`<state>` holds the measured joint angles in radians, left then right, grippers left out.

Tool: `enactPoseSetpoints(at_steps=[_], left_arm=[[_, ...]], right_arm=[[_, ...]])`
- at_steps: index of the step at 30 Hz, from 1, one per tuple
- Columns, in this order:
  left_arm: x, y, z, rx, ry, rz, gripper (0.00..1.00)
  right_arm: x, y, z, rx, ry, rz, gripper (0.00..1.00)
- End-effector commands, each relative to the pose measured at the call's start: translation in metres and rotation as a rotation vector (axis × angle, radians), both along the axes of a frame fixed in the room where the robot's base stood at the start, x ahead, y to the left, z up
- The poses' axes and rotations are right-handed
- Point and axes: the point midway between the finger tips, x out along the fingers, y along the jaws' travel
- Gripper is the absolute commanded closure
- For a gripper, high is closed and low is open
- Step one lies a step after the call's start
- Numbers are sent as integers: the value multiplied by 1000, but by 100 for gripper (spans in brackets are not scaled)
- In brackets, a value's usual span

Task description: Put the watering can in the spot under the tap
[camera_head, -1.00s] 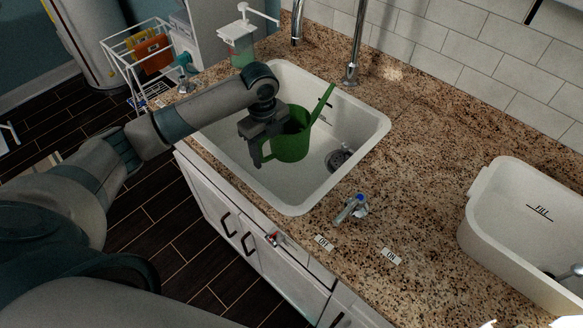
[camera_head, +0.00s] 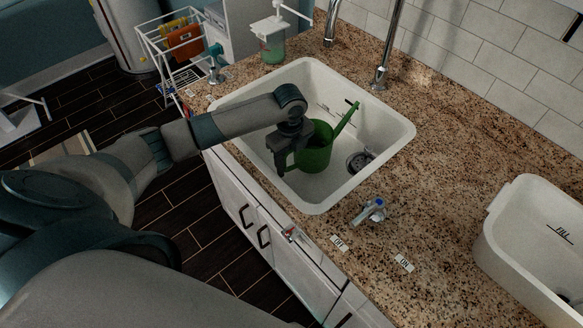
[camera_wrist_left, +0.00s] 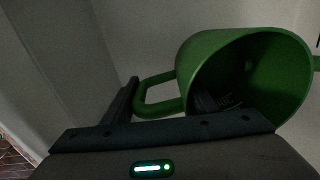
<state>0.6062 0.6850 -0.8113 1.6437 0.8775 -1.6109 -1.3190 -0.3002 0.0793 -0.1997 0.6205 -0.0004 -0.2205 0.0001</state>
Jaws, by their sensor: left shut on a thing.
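The green watering can (camera_head: 317,152) is inside the white sink basin (camera_head: 395,148), roughly upright, its spout pointing up and right. The dark drain shows just to its right. My left gripper (camera_head: 282,164) is shut on the can at its handle side. In the left wrist view the can (camera_wrist_left: 225,62) shows its open mouth and handle close to the fingers of the left gripper (camera_wrist_left: 165,108). Whether the can's base touches the basin floor is hidden. The metal tap (camera_head: 332,28) rises at the sink's back edge. My right gripper is not in view.
A soap dispenser (camera_head: 272,42) stands behind the sink's left corner. A small blue-tipped item (camera_head: 370,211) lies on the granite counter (camera_head: 445,165) in front of the sink. A white tub (camera_head: 505,245) stands at the right.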

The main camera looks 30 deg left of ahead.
Motion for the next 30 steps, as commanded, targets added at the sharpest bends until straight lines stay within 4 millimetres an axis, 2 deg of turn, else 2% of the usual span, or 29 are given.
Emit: enactPoseSetpoints(at_steps=[9,20,30], left_arm=[[0,0,-2,0,0,0,95],[0,0,-36,0,0,0,95],[0,0,-39,0,-1,0,95]], right_arm=[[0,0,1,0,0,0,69],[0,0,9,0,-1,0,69],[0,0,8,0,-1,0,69]])
